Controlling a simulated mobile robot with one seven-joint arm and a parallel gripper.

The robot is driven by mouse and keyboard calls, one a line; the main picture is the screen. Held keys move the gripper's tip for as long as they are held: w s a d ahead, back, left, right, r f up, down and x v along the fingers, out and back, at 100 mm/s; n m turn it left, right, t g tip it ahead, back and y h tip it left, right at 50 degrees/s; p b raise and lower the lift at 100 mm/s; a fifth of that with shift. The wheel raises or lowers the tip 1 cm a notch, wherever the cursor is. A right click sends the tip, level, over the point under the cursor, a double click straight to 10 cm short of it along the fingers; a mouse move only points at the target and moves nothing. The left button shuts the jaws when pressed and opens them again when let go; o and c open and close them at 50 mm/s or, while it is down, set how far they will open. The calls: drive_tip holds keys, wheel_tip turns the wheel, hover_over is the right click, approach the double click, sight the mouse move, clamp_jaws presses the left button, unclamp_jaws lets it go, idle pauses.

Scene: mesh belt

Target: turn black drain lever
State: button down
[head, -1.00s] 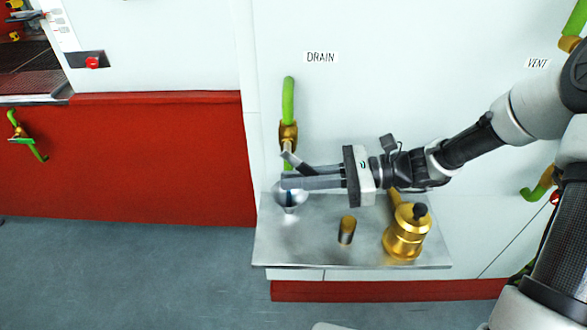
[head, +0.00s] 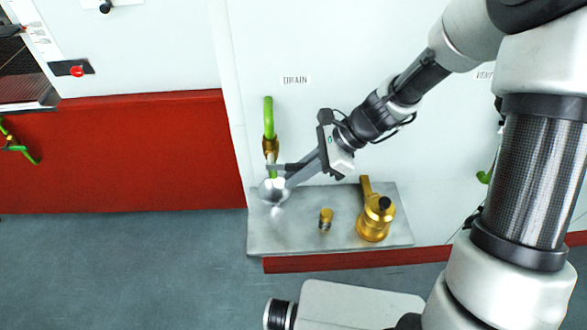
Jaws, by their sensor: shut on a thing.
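The drain valve's brass body (head: 270,147) hangs on the white wall from a green pipe (head: 268,118), under the DRAIN label (head: 296,80). My gripper (head: 279,176) is just below the brass body, its fingers pointing down and to the left. It is shut on the black drain lever, which the fingers mostly hide, so its exact angle cannot be told. A shiny silver bowl (head: 272,196) sits directly under the valve outlet, close below the fingertips.
A metal shelf (head: 345,240) carries the bowl, a small brass cylinder (head: 326,219) and a brass pot (head: 374,220) with a black knob. The pot and cylinder stand right of the bowl. A red panel (head: 130,150) is at left; the grey floor (head: 120,270) is clear.

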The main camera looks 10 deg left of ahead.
idle(0.4)
drive_tip(key=c, duration=1.9)
unclamp_jaws()
drive_tip(key=shift+o, duration=0.2)
drive_tip(key=shift+d+r, duration=0.1)
drive_tip(key=shift+r, duration=0.05)
drive_tip(key=v, duration=1.7)
drive_tip(key=shift+r, duration=0.25)
